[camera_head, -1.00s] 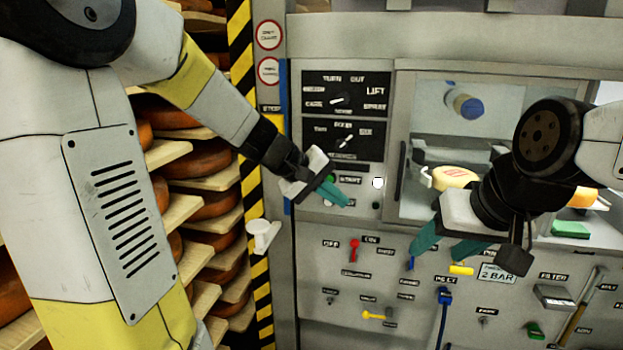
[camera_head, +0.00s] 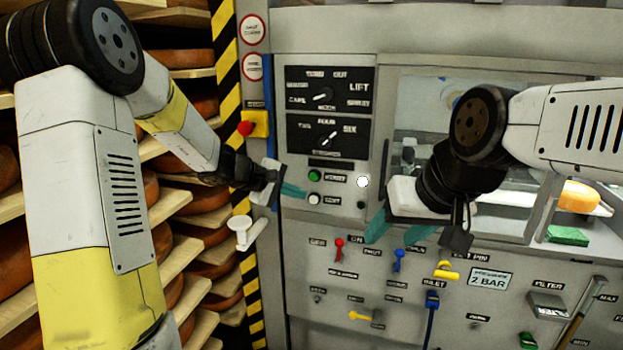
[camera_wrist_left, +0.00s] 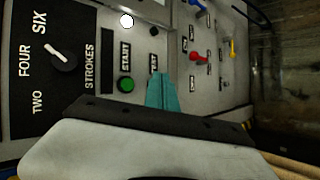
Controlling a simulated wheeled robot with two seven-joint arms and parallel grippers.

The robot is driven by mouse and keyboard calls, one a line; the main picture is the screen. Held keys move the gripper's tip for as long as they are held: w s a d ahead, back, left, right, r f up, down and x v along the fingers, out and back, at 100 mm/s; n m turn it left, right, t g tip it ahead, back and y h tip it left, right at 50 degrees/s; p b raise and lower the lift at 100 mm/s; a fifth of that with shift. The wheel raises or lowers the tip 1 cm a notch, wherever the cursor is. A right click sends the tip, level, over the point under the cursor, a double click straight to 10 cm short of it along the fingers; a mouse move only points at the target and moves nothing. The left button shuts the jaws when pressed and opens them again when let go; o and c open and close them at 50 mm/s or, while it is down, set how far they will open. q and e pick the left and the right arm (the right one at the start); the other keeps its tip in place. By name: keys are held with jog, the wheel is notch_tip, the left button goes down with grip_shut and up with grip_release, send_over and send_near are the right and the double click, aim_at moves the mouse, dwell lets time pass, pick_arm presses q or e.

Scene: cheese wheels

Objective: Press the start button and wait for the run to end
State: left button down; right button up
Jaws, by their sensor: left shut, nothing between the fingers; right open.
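The start button is a round green button (camera_head: 315,176) on the grey control panel (camera_head: 345,215); the left wrist view shows it (camera_wrist_left: 124,84) beside the word START. A white button (camera_head: 314,198) sits just below it. My left gripper (camera_head: 292,190) is shut and empty, its teal fingertips just left of the two buttons. In the left wrist view its fingers (camera_wrist_left: 160,92) appear beside the green button, apart from it in the picture; contact depth cannot be told. My right gripper (camera_head: 402,232) is open and empty before the panel, below the window. A round white spot (camera_head: 362,182) shows right of the buttons.
Two dial plates, mode (camera_head: 324,96) and strokes (camera_head: 327,139), sit above the buttons. Red (camera_head: 339,249), blue (camera_head: 398,260) and yellow (camera_head: 447,270) handles lie below. A red knob (camera_head: 245,128) on yellow is at left. A cheese (camera_head: 579,197) shows behind the window.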

aim_at(314, 177)
pick_arm(q)
jog(key=shift+w+d, duration=0.45)
jog(key=shift+w, duration=0.9)
jog(key=shift+w+d, duration=0.4)
jog(key=shift+w, duration=0.9)
jog(key=shift+w+d, duration=0.45)
jog(key=shift+w, duration=0.9)
jog(key=shift+w+d, duration=0.15)
jog(key=shift+w, duration=0.25)
